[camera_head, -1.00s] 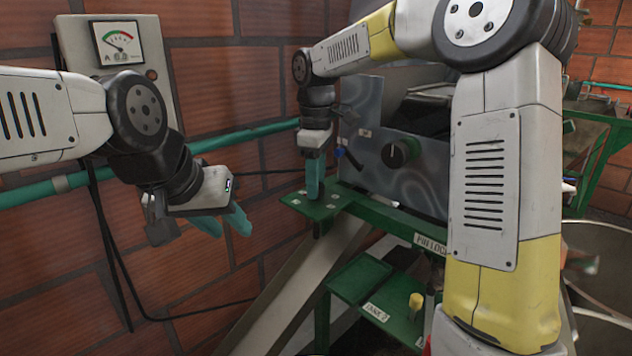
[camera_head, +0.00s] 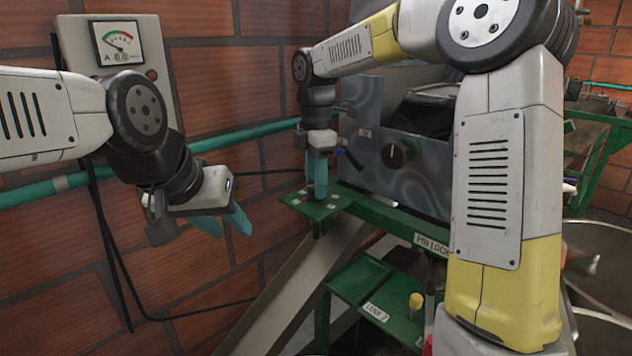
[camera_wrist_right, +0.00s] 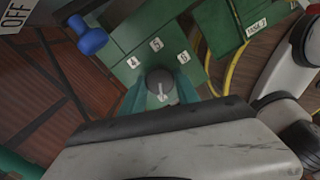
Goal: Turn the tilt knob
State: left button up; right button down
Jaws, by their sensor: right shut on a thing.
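The tilt knob (camera_wrist_right: 160,82) looks like a round grey knob with a light pointer mark, on a green plate (camera_wrist_right: 150,48) with small number labels around it. In the right wrist view it sits between the teal fingertips of my right gripper (camera_wrist_right: 158,92), which is shut on it. In the head view my right gripper (camera_head: 318,180) points straight down at the green plate (camera_head: 298,201), and its fingers hide the knob. My left gripper (camera_head: 222,224) hangs empty before the brick wall; its fingers look apart.
A metal panel behind carries a black knob (camera_head: 397,154). A blue-ended lever (camera_wrist_right: 90,38) stands close to the right gripper, near an OFF label (camera_wrist_right: 16,12). A teal pipe (camera_head: 225,140) runs along the wall. A gauge box (camera_head: 120,70) hangs at left.

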dwell(0.5)
jog(key=c, duration=0.9)
grip_release()
notch_tip(320, 180, up, 7)
jog(key=shift+f, duration=0.2)
jog(key=shift+r, duration=0.6)
jog(key=shift+d, duration=0.1)
